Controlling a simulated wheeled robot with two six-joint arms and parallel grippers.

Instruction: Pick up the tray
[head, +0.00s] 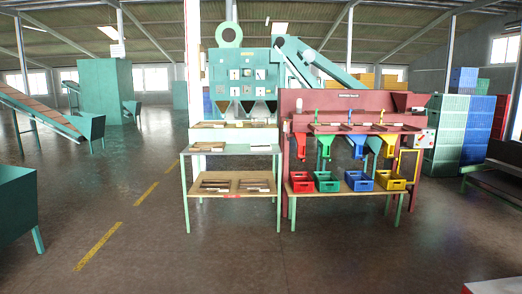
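Neither of my grippers is in the head view. Flat, tray-like pieces lie on a two-level stand left of the red sorter. One brown tray-like piece (215,185) lies on the lower shelf, with another (253,185) to its right.
The red sorter (350,103) has coloured chutes above red (301,187), green (327,187), blue (359,187) and yellow (390,186) crates on a low table. Stacked crates (445,138) stand at right. A white-topped object (495,287) is at the bottom right corner. The floor in front is clear.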

